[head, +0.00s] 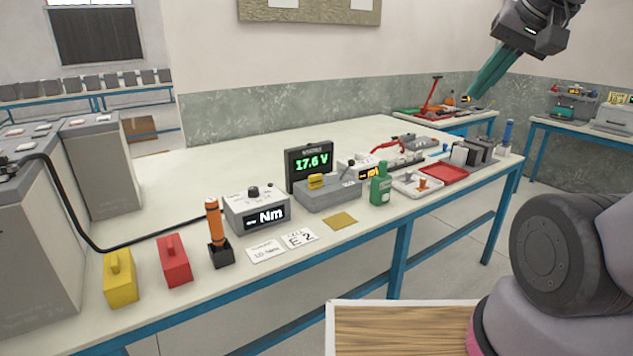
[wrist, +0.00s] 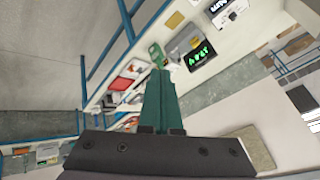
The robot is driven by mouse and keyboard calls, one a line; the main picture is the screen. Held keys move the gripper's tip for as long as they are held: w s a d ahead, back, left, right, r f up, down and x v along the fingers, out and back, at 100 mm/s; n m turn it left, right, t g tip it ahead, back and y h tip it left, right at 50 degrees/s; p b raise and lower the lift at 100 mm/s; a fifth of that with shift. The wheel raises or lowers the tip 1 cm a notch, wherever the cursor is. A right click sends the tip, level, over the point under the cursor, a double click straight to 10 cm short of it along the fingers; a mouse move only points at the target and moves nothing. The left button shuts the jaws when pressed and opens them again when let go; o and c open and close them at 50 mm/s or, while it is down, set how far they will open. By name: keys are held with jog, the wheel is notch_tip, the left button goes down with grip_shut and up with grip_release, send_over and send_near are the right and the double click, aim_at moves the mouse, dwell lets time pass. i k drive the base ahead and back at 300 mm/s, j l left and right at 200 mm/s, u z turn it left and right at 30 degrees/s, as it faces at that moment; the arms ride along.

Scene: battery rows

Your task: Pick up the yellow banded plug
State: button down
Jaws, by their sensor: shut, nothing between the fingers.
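Two yellow plug-like pieces show in the head view, and I cannot make out a band on either. One is a yellow block with a raised grip (head: 120,278), upright at the bench's near left end beside a similar red block (head: 174,261). The other is a small yellow piece (head: 317,181) seated on a grey box (head: 335,194) before the voltage display. My gripper (head: 466,99), with green fingers, is raised at the upper right, far from both. It is shut and empty. Its closed fingers (wrist: 160,74) also show in the wrist view, pointing over the bench.
The long white bench (head: 190,190) also holds an orange-handled tool (head: 213,225), a torque unit (head: 257,210), a 17.6 V display (head: 309,166), a green bottle (head: 380,187) and a red tray (head: 444,173). A black cable (head: 88,240) crosses its left end. Grey cabinets (head: 100,170) stand at left.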

aim_at(315, 181)
jog(key=i+j+u, duration=0.15)
jog(key=j, duration=0.25)
jog(key=i+j+u, duration=0.2)
jog(key=j, duration=0.2)
jog(key=i+j+u, duration=0.15)
jog(key=j, duration=0.2)
